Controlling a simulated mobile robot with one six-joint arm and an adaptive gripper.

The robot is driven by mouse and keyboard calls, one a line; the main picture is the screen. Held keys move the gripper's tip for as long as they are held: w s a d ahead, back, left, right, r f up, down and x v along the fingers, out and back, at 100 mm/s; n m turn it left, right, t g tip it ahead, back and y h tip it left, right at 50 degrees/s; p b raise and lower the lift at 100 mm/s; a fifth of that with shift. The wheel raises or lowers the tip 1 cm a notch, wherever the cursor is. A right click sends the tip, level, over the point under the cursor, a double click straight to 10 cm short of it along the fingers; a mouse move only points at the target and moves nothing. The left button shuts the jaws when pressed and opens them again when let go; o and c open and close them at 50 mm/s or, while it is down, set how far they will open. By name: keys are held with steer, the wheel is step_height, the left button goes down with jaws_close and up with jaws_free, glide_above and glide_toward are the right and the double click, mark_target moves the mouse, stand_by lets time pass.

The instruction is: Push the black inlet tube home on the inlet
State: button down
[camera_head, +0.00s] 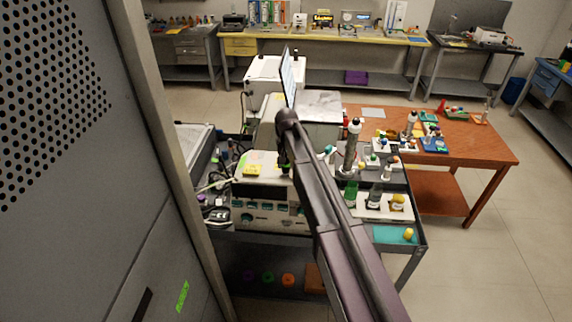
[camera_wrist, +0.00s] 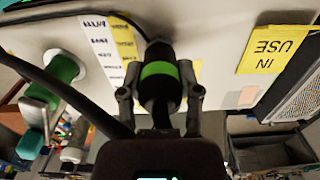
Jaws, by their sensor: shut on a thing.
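The black inlet tube (camera_wrist: 157,57) carries a bright green band and sits between my gripper's fingers in the wrist view. My gripper (camera_wrist: 160,92) is shut on it, with one grey finger on each side. The far end of the tube meets or nearly meets the pale instrument face (camera_wrist: 213,50). The inlet is hidden behind the tube end, so I cannot tell how deep the tube sits. In the head view, my gripper (camera_head: 285,166) is over the pale instrument (camera_head: 270,192) on the cart, mostly hidden by my arm.
A yellow IN USE label (camera_wrist: 273,50) is right of the tube. A green cylindrical fitting (camera_wrist: 62,67) stands to its left, and a black hose (camera_wrist: 70,95) sweeps past it. Bottles (camera_head: 352,145) and cables (camera_head: 214,182) crowd the cart. A wooden table (camera_head: 470,145) is at right.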

steer(key=shift+f, duration=0.3)
steer(key=shift+c, duration=1)
jaws_free()
steer(key=shift+r, duration=0.1)
step_height(320, 180, up, 9)
steer(key=p, duration=0.9)
steer(key=shift+m, duration=0.3)
steer(key=s+d+f+n+b, duration=0.1)
steer(key=s+d+f+b, duration=2)
steer(key=s+d, duration=0.2)
steer(key=s, duration=0.2)
steer(key=shift+s+d, duration=0.35)
steer(key=shift+d, duration=0.05)
